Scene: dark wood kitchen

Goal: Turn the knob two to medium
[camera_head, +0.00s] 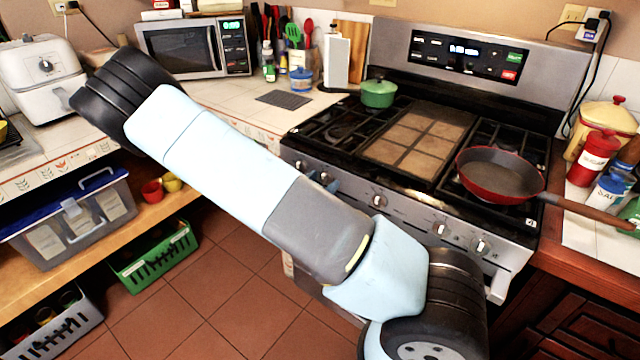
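The stove (410,196) stands at centre right, with a row of knobs along its front panel. From the left, I see a knob (301,165), a second knob (324,178) just above my arm, a middle knob (379,201), and two more, one (438,229) and another (480,245), to the right. A small dark bluish shape sits beside the second knob; I cannot tell what it is. The knobs are too small to read their settings. My pale blue and grey arm crosses from bottom right to upper left, hiding the stove's lower front. I cannot make out my gripper.
A red pan (500,175) sits on the right burners, its handle reaching over the right counter. A green pot (378,93) is at the back left. A microwave (195,48) and utensils stand on the left counter. Crates are low at left; the tiled floor (215,290) is clear.

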